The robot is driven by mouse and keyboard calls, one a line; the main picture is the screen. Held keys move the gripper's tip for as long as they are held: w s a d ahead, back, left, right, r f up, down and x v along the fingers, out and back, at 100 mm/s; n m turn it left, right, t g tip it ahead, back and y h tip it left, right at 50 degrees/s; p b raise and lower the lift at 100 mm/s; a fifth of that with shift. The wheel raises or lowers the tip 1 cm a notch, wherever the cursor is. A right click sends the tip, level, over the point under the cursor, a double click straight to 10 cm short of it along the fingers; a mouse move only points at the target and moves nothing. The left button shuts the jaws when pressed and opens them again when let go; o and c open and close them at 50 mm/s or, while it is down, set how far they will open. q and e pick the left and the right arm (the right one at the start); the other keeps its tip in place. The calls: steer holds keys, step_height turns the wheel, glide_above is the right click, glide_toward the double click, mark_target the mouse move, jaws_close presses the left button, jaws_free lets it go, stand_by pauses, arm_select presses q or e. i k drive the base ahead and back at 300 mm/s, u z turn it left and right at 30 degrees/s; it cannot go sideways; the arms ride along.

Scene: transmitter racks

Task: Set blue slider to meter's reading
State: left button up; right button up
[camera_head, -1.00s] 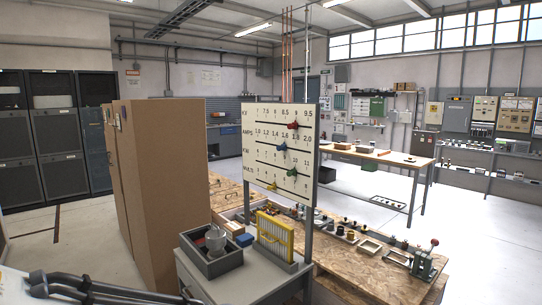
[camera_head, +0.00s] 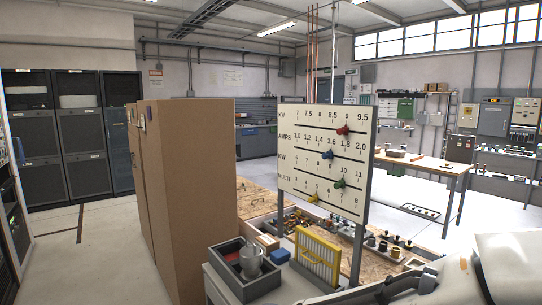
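The blue slider (camera_head: 328,154) sits on the AMPS row of a white slider board (camera_head: 283,160), close to the 1.6 label. The same board carries a red slider (camera_head: 343,131) on the KV row, a green slider (camera_head: 340,183) on the KW row and a yellow slider (camera_head: 313,198) on the MULTI row. I cannot make out which meter is meant or any reading. My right arm comes in at the lower right; its dark end (camera_head: 405,284) is low, below and apart from the board. Its fingers cannot be made out. My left gripper is not in view.
A tall brown cabinet (camera_head: 190,190) stands left of the board. In front of the board are a grey bin (camera_head: 243,272) and a yellow rack (camera_head: 318,257). A wooden bench (camera_head: 250,205) with small parts lies behind. Dark racks (camera_head: 65,135) line the left wall, with open floor before them.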

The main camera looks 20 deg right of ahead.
mark_target(330, 155)
steer(key=i, duration=1.4)
steer(key=z, duration=0.8)
